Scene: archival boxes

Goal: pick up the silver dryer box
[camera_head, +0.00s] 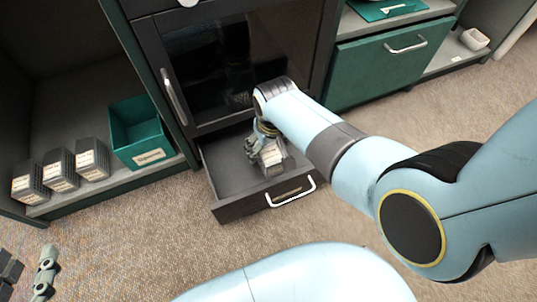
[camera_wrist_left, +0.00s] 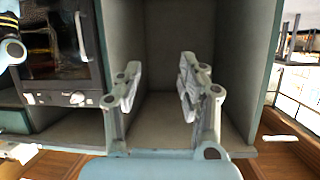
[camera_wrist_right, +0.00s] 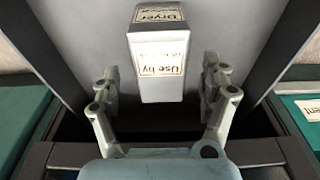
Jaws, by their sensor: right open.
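The silver dryer box (camera_head: 271,157) lies in the open dark drawer in the head view, partly covered by my right gripper (camera_head: 259,145). In the right wrist view the box (camera_wrist_right: 162,55) shows labels reading "Dryer" and "Use by". There my right gripper (camera_wrist_right: 160,95) is open, with a finger on each side of the box's near end and visible gaps between. My left gripper (camera_wrist_left: 157,92) is open and empty in the left wrist view, in front of a grey cabinet compartment. Part of it shows at the lower left of the head view (camera_head: 45,270).
The open drawer (camera_head: 232,211) has a white handle (camera_head: 291,192), below a dark glass-fronted cabinet door (camera_head: 215,70). Several dark labelled boxes (camera_head: 60,170) and a green bin (camera_head: 137,130) stand on the left shelf. A green drawer front (camera_head: 375,70) is at right. Carpet in front is clear.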

